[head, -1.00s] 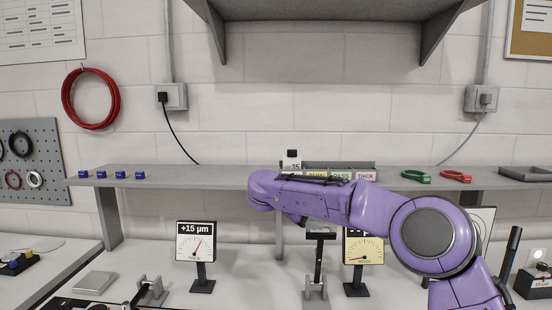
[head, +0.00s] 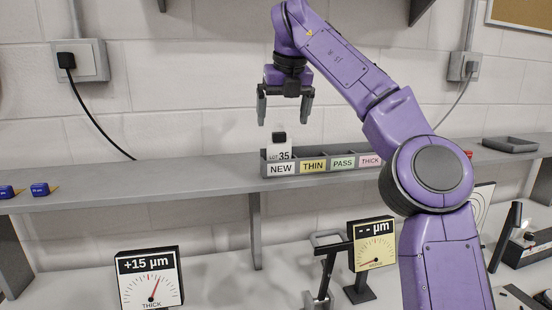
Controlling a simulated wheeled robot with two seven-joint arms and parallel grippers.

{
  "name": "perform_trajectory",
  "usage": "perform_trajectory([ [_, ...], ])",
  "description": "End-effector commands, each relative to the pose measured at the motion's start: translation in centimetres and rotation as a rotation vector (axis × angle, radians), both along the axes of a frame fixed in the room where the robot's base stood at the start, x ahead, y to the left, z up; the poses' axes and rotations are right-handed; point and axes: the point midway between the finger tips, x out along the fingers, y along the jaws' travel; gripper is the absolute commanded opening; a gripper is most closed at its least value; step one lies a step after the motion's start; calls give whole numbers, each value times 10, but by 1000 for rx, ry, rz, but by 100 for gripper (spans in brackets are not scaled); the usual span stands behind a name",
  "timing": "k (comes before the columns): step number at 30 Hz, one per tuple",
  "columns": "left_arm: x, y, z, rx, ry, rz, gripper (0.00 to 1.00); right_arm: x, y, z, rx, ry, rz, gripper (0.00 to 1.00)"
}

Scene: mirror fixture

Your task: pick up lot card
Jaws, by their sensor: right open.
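The lot card (head: 279,151) is a white card marked "LOT 35" with a black block at its top. It stands upright in the compartment labelled NEW, at the left end of a grey sorting rack (head: 324,153) on the shelf. My right gripper (head: 285,119) is open and empty, pointing down above the card. Its fingertips are a little above the black block, with a gap between. My left gripper is not in view.
Further compartments are labelled THIN, PASS and THICK (head: 370,160). My right arm covers part of the shelf (head: 150,179) on the right. Two dial displays, one reading +15 µm (head: 150,281) and another (head: 372,243), stand below. The shelf left of the rack is mostly clear.

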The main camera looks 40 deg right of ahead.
Motion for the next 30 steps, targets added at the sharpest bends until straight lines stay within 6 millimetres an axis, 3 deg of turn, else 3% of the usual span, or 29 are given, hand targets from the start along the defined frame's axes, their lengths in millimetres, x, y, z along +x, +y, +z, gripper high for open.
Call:
perform_trajectory([
  [9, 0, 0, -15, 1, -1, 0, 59, 16, -4, -49, 0, 4, 5, 96],
  [18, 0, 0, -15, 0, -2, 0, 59, 19, -5, -54, -2, 0, 2, 96],
  [24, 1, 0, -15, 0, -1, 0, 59, 19, -5, -54, -2, 0, 2, 36],
  [30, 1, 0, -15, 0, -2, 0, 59, 19, -5, -55, -3, 1, 2, 36],
])
